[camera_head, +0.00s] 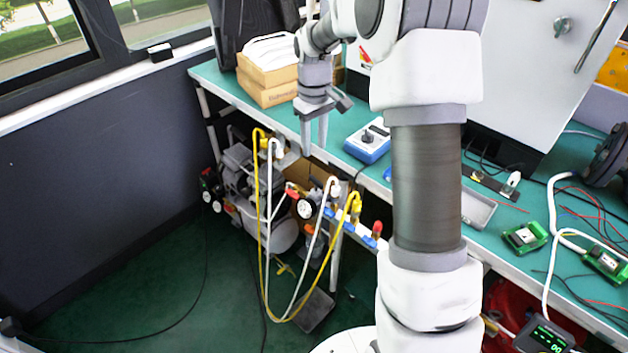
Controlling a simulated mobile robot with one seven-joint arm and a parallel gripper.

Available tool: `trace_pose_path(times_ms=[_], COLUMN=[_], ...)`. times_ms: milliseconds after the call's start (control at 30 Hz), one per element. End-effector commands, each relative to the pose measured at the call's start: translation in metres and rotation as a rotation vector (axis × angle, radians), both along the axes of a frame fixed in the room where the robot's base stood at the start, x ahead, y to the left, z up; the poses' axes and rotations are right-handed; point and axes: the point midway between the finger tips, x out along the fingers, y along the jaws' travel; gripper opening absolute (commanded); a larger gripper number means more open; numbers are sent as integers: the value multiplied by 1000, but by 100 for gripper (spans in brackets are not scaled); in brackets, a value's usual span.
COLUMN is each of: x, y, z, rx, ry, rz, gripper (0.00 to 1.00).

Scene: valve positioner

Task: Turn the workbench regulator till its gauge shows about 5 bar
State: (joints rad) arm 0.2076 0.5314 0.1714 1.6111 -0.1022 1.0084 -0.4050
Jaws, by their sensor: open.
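The workbench regulator's small white round gauge (305,208) hangs below the bench's front edge, near the picture's middle. Red and dark parts and hose fittings crowd around it; its dial is too small to read. I cannot clearly make out its knob. My gripper (314,148) points down over the bench's front edge, above the gauge in the picture. Its two grey fingers are slightly apart, with nothing between them. It does not touch the regulator.
Yellow (262,230) and white hoses loop down below the bench. A compressor (265,225) with red fittings stands underneath. A blue box with a dial (368,141) and cardboard boxes (268,85) are on the green bench. My arm covers part of the bench. The left floor is mostly clear.

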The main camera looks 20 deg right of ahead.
Motion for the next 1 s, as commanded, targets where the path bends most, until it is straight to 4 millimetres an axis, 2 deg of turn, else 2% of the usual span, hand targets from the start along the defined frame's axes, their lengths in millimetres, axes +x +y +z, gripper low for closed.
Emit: trace_pose_path(times_ms=[33, 200, 500, 700, 1000], x=[-1, -1, -1, 0, 0], y=[0, 0, 0, 0, 0], z=[-16, -54, -108, -122, -124], rx=[1, 1, 1, 0, 0], ry=[4, 4, 1, 0, 0], rz=[0, 0, 0, -1, 0], gripper=[42, 42, 42, 42, 42])
